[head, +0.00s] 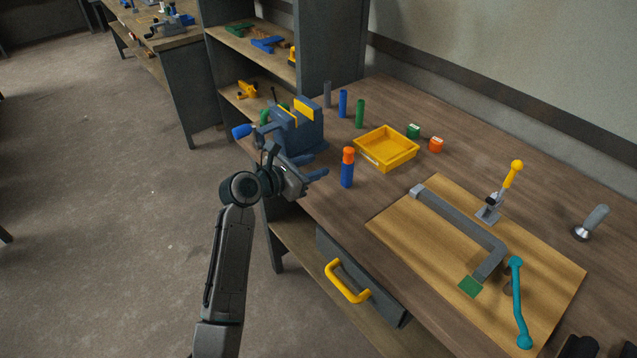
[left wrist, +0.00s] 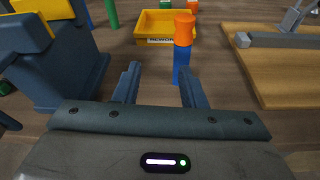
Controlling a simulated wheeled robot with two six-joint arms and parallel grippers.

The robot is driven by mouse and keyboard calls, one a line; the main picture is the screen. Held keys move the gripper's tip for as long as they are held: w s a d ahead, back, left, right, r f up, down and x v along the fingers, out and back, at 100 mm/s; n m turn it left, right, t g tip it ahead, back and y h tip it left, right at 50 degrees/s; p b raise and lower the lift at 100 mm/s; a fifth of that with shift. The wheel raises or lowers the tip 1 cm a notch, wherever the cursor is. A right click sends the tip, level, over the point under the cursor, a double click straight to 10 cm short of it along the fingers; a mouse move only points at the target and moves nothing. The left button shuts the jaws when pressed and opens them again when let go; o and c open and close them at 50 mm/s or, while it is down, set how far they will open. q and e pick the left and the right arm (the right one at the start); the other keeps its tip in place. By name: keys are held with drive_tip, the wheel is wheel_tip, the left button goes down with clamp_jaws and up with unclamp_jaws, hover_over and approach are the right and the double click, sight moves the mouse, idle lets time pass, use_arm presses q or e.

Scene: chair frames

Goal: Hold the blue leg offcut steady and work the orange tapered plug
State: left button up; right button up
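The blue leg offcut (head: 347,176) stands upright on the wooden bench near its left edge. The orange tapered plug (head: 348,155) sits in its top end. My left gripper (head: 314,167) is open and empty, just left of the offcut, with its fingers pointing toward it. In the left wrist view, the offcut (left wrist: 180,60) and plug (left wrist: 184,28) stand beyond the fingertips (left wrist: 160,67), more in line with the right finger than centred. Dark shapes at the head view's bottom right corner may be my right gripper (head: 592,346); its state is unclear.
A blue vise (head: 300,130) stands close behind my left gripper. A yellow tray (head: 386,150) is behind the offcut, with green and blue cylinders beyond. A wooden board (head: 410,235) with a grey bent frame (head: 460,222) and clamps lies to the right.

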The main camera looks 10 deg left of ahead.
sight(343, 177)
use_arm(q)
drive_tip(key=shift+n+g, duration=0.4)
drive_tip(key=shift+g, duration=0.1)
drive_tip(key=s+d+f, duration=0.2)
drive_tip(key=f, duration=0.1)
drive_tip(key=shift+s, duration=0.1)
drive_tip(key=x, duration=0.7)
drive_tip(key=shift+d+f, duration=0.15)
drive_tip(key=shift+w, duration=0.25)
clamp_jaws()
drive_tip(key=shift+s+f, duration=0.1)
drive_tip(key=shift+f, duration=0.05)
drive_tip(key=shift+o, duration=0.7)
unclamp_jaws()
clamp_jaws()
idle(0.5)
